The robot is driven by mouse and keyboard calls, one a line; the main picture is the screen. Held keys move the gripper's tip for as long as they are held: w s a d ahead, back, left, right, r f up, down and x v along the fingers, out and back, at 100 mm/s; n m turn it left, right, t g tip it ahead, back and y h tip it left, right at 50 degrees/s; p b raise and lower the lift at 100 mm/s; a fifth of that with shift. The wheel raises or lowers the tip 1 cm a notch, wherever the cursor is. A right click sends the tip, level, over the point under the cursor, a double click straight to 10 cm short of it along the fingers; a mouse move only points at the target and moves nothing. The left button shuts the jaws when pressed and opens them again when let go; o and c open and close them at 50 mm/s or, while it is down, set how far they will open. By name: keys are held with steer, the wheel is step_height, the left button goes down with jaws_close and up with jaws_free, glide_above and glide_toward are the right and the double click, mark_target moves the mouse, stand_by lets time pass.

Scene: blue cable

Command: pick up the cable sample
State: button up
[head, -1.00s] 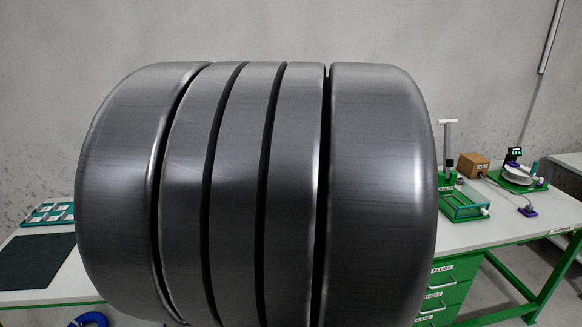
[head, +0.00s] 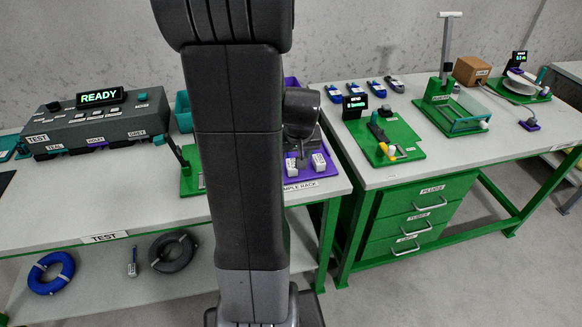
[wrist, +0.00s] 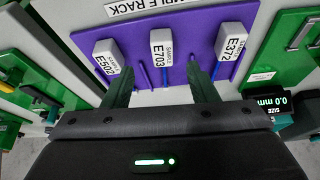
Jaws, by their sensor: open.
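My gripper (wrist: 158,76) is open, with its two dark green fingers over the near edge of the purple sample rack (wrist: 195,50). Three white sample tags show in the wrist view: E502 (wrist: 108,58) at left, E703 (wrist: 162,45) in the middle and E372 (wrist: 231,42) at right. Nothing is seen held.
A grey test box (head: 95,125) reading READY stands on the left table. A green board with a small display (head: 354,102) stands right of the rack. Coiled blue (head: 51,272) and dark (head: 174,252) cables lie on the lower shelf.

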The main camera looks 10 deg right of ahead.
steer(key=shift+w+x, duration=0.1)
steer(key=shift+x, duration=1.75)
steer(key=shift+w+x, duration=0.15)
steer(key=shift+x, duration=1.65)
steer(key=shift+a+r, duration=0.1)
steer(key=shift+r, duration=0.05)
steer(key=shift+c, duration=0.2)
steer(key=c, duration=1.1)
